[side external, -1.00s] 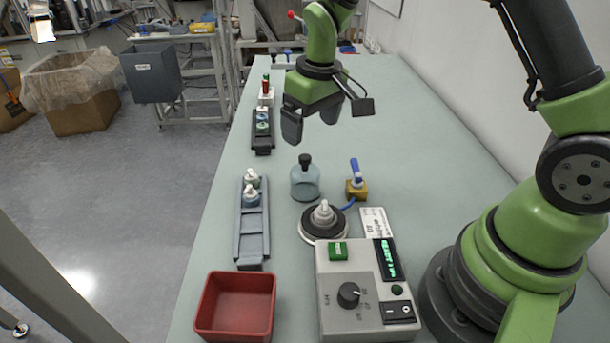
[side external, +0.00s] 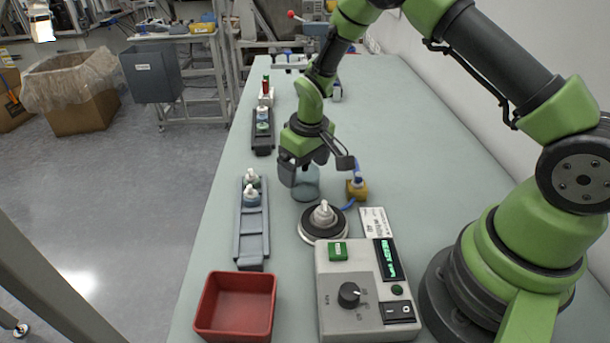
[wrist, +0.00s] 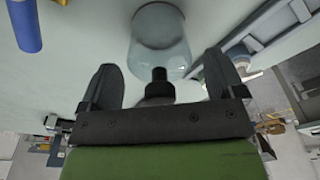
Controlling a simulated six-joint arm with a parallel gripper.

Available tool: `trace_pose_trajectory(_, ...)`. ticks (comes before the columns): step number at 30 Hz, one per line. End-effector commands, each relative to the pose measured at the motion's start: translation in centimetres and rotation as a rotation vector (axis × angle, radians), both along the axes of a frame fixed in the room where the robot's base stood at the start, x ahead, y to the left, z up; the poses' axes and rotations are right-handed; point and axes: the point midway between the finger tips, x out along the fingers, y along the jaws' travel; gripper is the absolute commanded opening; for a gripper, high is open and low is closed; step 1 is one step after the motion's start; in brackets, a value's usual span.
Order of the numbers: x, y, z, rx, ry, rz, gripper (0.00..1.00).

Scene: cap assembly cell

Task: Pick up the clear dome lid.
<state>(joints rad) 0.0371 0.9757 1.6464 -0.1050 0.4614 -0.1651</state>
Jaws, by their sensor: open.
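The clear dome lid (side external: 307,189) stands upright on the table, a pale bluish see-through dome. In the side view my gripper (side external: 303,170) is right above it, pointing down, and hides its black knob and upper part. In the wrist view the dome (wrist: 160,38) is at the top centre, with its black knob (wrist: 159,76) towards the gripper. There my gripper (wrist: 160,74) is open, with one finger on each side of the knob and visible gaps between. Nothing is held.
A round black-and-white base with a white nozzle piece (side external: 323,215) stands just in front of the dome. A yellow block with a blue lever (side external: 357,186) is close on the right. A grey rail (side external: 252,230), red bin (side external: 236,305) and control box (side external: 365,290) are nearby.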

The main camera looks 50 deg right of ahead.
Motion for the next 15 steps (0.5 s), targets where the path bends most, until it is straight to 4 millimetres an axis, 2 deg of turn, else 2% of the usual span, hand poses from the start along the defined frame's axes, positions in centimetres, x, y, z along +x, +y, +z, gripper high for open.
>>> trace_pose_trajectory(3,0.01,0.01,0.04,0.0,0.0,0.0,0.88)
trace_pose_trajectory(4,0.01,0.01,0.04,0.0,0.0,0.0,0.84)
trace_pose_trajectory(9,-0.01,0.01,0.06,0.0,0.0,0.0,0.45)
trace_pose_trajectory(15,0.0,0.01,0.08,0.0,0.0,0.0,0.42)
